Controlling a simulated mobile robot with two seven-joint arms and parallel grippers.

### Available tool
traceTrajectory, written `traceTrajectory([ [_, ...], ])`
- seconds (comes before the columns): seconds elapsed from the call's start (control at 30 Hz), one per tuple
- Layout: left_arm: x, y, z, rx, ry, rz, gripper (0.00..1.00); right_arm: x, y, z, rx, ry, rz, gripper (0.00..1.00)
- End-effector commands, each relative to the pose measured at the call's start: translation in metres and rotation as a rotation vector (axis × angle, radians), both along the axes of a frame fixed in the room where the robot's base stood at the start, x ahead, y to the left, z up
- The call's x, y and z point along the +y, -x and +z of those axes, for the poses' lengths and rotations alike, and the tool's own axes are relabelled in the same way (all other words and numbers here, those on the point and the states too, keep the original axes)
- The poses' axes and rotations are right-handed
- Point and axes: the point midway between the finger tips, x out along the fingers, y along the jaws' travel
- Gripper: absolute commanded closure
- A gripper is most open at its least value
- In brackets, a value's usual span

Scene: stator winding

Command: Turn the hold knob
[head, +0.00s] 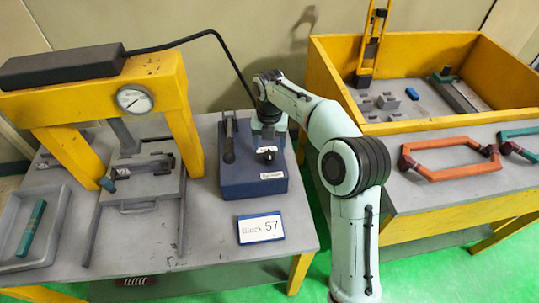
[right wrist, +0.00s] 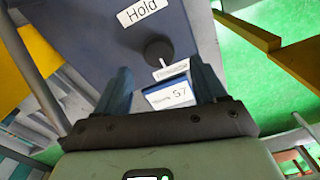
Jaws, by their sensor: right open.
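A dark blue control box (head: 240,188) stands on the left table. In the right wrist view its face carries a white "Hold" label (right wrist: 142,12) and a dark round knob (right wrist: 158,51), with a smaller white label (right wrist: 171,70) beside the knob. My right gripper (head: 267,146) is over the box, its jaws mostly hidden by my wrist in the head view. In the right wrist view its two fingers are apart, and the knob shows beyond the gap between them. Nothing is held. I cannot tell whether a finger touches the knob. My left gripper is not in view.
A "Block 57" card (head: 261,228) lies in front of the box. An upright dark lever (head: 228,140) stands on the box's left. A yellow press frame (head: 95,100) with a gauge stands further left, beside a grey tray (head: 60,232). A yellow-walled bin (head: 420,127) is at right.

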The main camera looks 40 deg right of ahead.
Motion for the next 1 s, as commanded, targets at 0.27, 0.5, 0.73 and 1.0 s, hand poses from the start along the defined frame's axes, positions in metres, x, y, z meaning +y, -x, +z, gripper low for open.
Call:
traceTrajectory([
  [0.27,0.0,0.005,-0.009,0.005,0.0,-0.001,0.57,0.0,0.0,-0.041,0.001,0.0,-0.001,0.29],
  [0.5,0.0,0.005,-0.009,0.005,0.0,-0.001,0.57,0.0,0.0,-0.048,-0.001,0.0,-0.001,0.29],
  [0.73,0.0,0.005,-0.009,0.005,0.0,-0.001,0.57,0.0,0.0,-0.048,-0.001,0.0,-0.001,0.49],
  [1.0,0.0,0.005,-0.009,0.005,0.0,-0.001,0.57,0.0,-0.001,-0.048,-0.001,0.0,-0.003,0.85],
])
